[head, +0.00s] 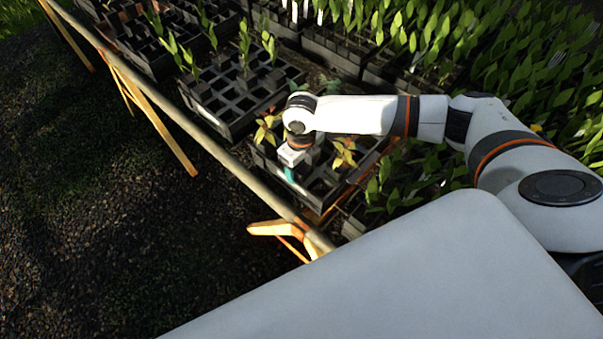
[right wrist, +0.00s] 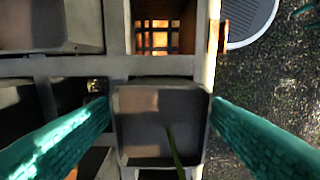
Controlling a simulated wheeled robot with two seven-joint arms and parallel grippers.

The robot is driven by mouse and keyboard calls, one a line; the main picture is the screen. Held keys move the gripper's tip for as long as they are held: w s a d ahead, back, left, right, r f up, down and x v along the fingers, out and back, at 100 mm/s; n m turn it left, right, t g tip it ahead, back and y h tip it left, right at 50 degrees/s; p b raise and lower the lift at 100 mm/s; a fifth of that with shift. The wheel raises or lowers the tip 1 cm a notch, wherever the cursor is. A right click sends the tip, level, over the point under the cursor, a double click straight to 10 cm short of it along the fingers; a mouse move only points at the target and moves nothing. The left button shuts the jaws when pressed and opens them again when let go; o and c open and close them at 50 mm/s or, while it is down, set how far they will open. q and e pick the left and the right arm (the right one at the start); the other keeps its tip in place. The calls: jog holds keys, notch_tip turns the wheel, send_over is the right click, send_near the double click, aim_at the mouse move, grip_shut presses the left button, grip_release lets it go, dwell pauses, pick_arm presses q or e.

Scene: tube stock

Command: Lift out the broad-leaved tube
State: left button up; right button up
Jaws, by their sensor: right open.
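My right gripper (head: 290,173) is over the near edge of a black cell tray (head: 264,162) in the head view. In the right wrist view the right gripper (right wrist: 162,103) is open, with one teal finger on each side of a square dark tube (right wrist: 140,125). A thin green stem or leaf (right wrist: 174,150) rises from this tube at the lower edge. I cannot tell if the fingers touch it. Yellow-green leaves (head: 266,131) and orange-tinged leaves (head: 345,153) stand on either side of my wrist. Which plant is the broad-leaved one is unclear. My left gripper is out of view.
An empty cell (right wrist: 163,36) lies just above the tube in the right wrist view, and another tube (right wrist: 55,25) stands at upper left. Other trays (head: 228,98) with green seedlings stand behind. A wooden rail (head: 195,130) edges the bench; gravel ground (head: 120,200) is clear beyond.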

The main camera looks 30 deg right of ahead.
jog(key=c, duration=0.4)
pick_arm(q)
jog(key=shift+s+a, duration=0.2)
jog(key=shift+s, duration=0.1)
pick_arm(e)
jog(key=c, duration=1.1)
jog(key=shift+o, duration=0.2)
jog(key=shift+r, duration=0.1)
